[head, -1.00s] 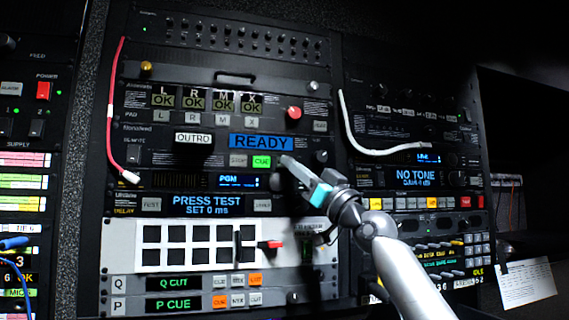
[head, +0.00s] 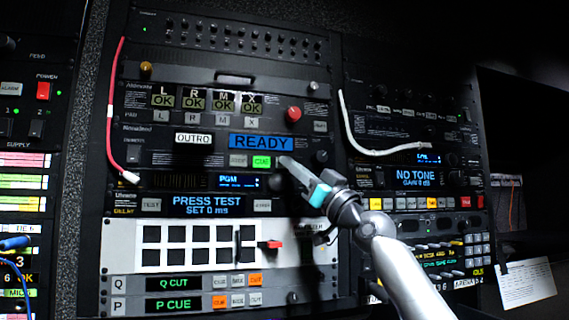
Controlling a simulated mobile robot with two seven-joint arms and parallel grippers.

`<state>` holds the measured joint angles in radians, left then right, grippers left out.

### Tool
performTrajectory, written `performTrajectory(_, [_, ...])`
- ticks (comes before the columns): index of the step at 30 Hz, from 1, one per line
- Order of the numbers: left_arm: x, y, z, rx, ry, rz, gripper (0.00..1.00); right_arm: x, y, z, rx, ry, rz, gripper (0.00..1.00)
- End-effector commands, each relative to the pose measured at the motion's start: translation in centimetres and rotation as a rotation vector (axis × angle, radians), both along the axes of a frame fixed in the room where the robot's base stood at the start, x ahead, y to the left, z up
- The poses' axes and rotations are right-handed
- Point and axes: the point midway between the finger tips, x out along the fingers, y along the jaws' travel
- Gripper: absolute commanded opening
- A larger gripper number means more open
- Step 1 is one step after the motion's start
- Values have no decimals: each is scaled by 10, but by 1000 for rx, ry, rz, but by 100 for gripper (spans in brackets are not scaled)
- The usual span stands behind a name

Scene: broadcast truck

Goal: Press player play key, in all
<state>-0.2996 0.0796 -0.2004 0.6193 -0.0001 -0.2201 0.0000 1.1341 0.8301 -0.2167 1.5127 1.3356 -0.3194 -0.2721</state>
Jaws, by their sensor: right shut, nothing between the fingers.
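The player unit sits in the middle rack, with a blue display reading READY (head: 261,142) and a label reading OUTRO (head: 193,138). Below the display are a grey key (head: 238,160) and a lit green key marked CUE (head: 262,161). My right gripper (head: 284,162) is shut and empty, its tip just right of the green key, over the spot where another key of that row may sit. That spot is hidden behind the fingers. I cannot tell whether the tip touches the panel. My left gripper is not in view.
A red knob (head: 293,114) is above the gripper and a black knob (head: 321,156) close to its right. A red cable (head: 110,110) hangs at the left and a white cable (head: 358,140) at the right. A PRESS TEST display (head: 207,205) is below.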

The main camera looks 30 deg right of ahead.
Motion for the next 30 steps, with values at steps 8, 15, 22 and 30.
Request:
performTrajectory(8, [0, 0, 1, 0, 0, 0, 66, 5, -1, 0, 0, -1, -1, 0])
performTrajectory(15, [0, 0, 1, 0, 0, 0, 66, 6, -1, 0, 0, 0, 0, 0])
performTrajectory(22, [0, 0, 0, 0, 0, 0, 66, 8, -2, 0, 1, 0, 1, 0])
performTrajectory(30, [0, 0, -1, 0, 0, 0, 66, 12, -2, 0, 1, 0, 1, 0])
